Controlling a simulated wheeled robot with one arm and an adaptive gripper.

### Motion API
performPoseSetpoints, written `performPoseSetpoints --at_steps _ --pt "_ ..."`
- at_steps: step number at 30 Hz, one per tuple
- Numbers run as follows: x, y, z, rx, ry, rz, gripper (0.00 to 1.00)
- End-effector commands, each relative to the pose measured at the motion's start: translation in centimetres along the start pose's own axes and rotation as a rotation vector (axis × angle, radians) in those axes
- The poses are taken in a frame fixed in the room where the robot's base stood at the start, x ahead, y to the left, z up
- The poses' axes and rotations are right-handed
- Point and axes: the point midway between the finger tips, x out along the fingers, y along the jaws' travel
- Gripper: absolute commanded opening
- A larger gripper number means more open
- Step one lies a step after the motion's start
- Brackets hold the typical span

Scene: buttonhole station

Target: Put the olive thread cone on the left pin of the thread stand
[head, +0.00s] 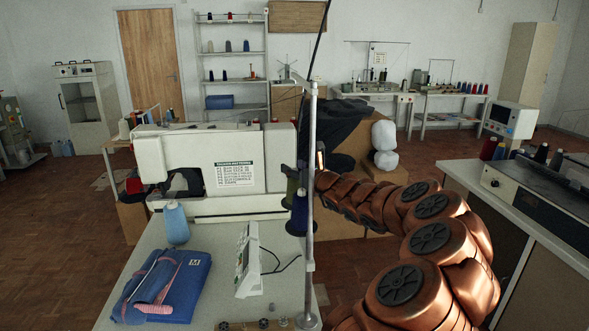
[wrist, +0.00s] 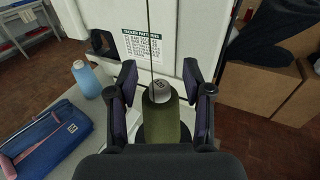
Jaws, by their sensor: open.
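The olive thread cone (wrist: 162,118) stands upright between the jaws in the wrist view, its pale grey tip facing the camera. My gripper (wrist: 160,76) is open, with one purple-padded finger on each side of the cone; a gap shows at the left. A dark round plate (wrist: 150,133) lies under the cone. In the head view the olive cone (head: 292,186) is partly hidden, just left of the thread stand's grey pole (head: 312,180). A dark blue shape beside it is hard to make out. The pin under the cone is hidden.
A light blue cone (head: 176,224), a folded blue cloth (head: 165,284) and a control panel (head: 246,262) occupy the table. The stand's tall pole rises close to my gripper. A counter (head: 520,200) is at the right.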

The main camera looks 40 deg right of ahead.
Motion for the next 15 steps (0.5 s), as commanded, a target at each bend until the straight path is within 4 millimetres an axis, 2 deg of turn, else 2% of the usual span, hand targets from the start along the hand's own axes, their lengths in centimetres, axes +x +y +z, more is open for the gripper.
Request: performPoseSetpoints --at_steps 5,15 --pt "-0.6 -0.1 0.0 0.002 -0.001 -0.003 0.5" --pt "-4.9 -0.1 0.1 0.001 -0.002 -0.002 0.5"
